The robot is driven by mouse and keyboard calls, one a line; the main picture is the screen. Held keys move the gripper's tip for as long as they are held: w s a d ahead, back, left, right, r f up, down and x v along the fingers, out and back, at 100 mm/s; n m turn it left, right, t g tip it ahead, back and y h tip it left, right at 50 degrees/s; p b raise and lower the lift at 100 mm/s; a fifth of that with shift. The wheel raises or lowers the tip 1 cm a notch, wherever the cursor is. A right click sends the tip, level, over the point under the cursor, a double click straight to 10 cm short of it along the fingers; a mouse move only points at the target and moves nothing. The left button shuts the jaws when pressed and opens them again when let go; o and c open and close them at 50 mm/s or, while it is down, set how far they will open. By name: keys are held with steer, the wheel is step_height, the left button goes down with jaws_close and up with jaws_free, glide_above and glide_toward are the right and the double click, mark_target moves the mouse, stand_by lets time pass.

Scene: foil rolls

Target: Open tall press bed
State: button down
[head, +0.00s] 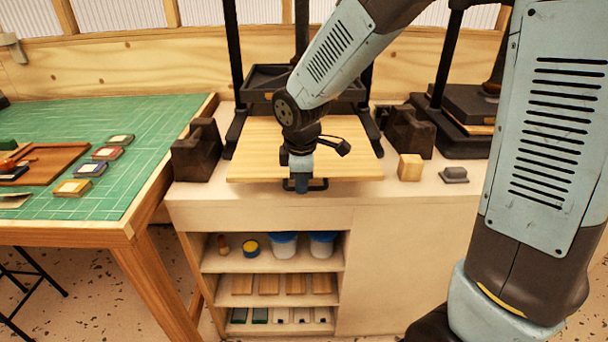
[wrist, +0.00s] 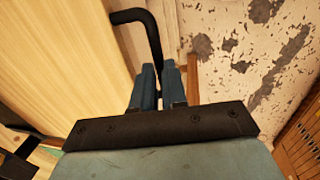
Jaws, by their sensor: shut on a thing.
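The tall press stands on the counter, with two black uprights (head: 236,60) and a dark plate partly hidden behind my arm. Its bed (head: 250,163) is a pale wooden board that lies flat and reaches forward toward the counter's front edge. A black bar handle (head: 323,184) sits at the middle of the bed's front edge. My gripper (head: 302,188) points down at this handle and is shut on it. In the wrist view, the handle (wrist: 138,16) runs down between the blue-grey fingers (wrist: 159,85), beside the bed's board (wrist: 60,50). The fingertips' exact contact is partly hidden.
Dark blocks (head: 197,150) and (head: 408,130) flank the bed. A wooden cube (head: 410,167) and a small grey object (head: 454,175) lie to its right. A second press (head: 470,120) stands farther right. A green-matted table (head: 150,125) is at left. Open shelves (head: 270,262) are below.

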steer(key=shift+s+a, duration=0.15)
steer(key=shift+s, duration=0.1)
steer(key=c, duration=1.2)
jaws_free()
steer(key=shift+o, duration=0.2)
steer(key=shift+r, duration=0.15)
step_height(320, 180, up, 13)
steer(key=s, duration=0.2)
steer(key=shift+s, duration=0.2)
steer(key=shift+r, duration=0.15)
